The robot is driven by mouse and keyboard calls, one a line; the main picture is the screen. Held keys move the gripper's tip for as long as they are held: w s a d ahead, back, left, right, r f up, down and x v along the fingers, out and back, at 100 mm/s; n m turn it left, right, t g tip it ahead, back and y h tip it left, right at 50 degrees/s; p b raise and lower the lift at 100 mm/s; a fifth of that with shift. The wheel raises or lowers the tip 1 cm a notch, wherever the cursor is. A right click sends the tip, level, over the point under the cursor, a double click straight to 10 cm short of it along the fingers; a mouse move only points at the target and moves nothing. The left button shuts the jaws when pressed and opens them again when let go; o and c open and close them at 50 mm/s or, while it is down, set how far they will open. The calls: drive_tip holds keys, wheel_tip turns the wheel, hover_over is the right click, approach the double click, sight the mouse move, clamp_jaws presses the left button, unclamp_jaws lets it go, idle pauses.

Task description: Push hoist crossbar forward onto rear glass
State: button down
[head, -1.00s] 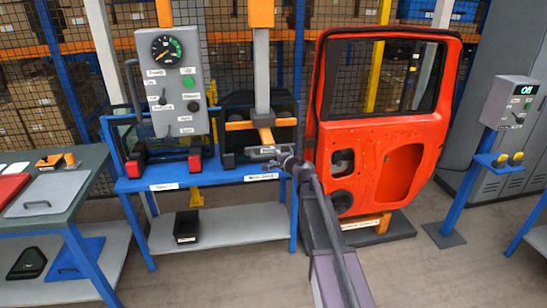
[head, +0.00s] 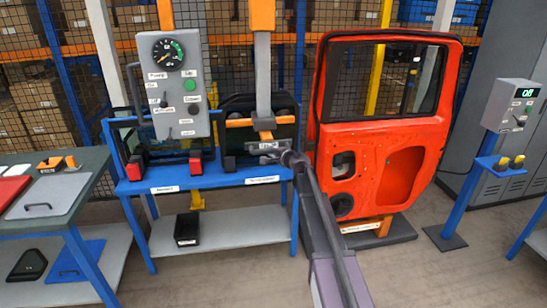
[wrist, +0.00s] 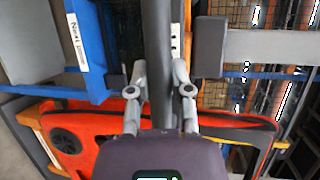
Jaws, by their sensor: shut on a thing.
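The hoist hangs on a grey mast (head: 263,75) over the blue bench. Dark rear glass (head: 240,106) stands on the bench behind the mast. An orange bar (head: 284,120) runs sideways in front of the glass; I cannot tell whether it touches. The hoist crossbar (head: 268,146) is at the mast's lower end, in front of the glass. My gripper (head: 290,158) is shut on it. In the wrist view, the dark crossbar (wrist: 157,60) passes between my fingers (wrist: 160,85), beside a dark block at the mast's end.
A red-orange door (head: 375,130) stands on a low stand right of the bench. A grey gauge panel (head: 178,85) is left of the mast. The blue bench (head: 215,179) has a black bin (head: 187,228) on its lower shelf. A post with a display (head: 512,102) stands right.

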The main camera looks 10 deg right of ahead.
sight(269, 143)
drive_tip(key=w, duration=0.6)
drive_tip(key=shift+w+r, duration=0.1)
drive_tip(key=c, duration=0.5)
unclamp_jaws()
drive_tip(key=shift+w, duration=0.1)
drive_tip(key=shift+c, duration=0.2)
drive_tip(key=shift+s, duration=0.25)
drive_tip(key=s+a+f+p+v, duration=0.1)
drive_tip(key=a+v, duration=0.1)
drive_tip(key=v, duration=1)
drive_tip(key=s+a+f+p+v, duration=0.1)
drive_tip(key=a+p+v, duration=0.1)
drive_tip(key=v, duration=1.1)
drive_tip(key=s+a+f+n+g+y, duration=0.1)
drive_tip(key=s+a+f+n+g, duration=0.3)
drive_tip(key=s+a+f+n, duration=0.1)
drive_tip(key=shift+s+a+f+n+g+b, duration=0.25)
drive_tip(key=shift+a+f+n+g+b, duration=0.15)
drive_tip(key=shift+a, duration=0.4)
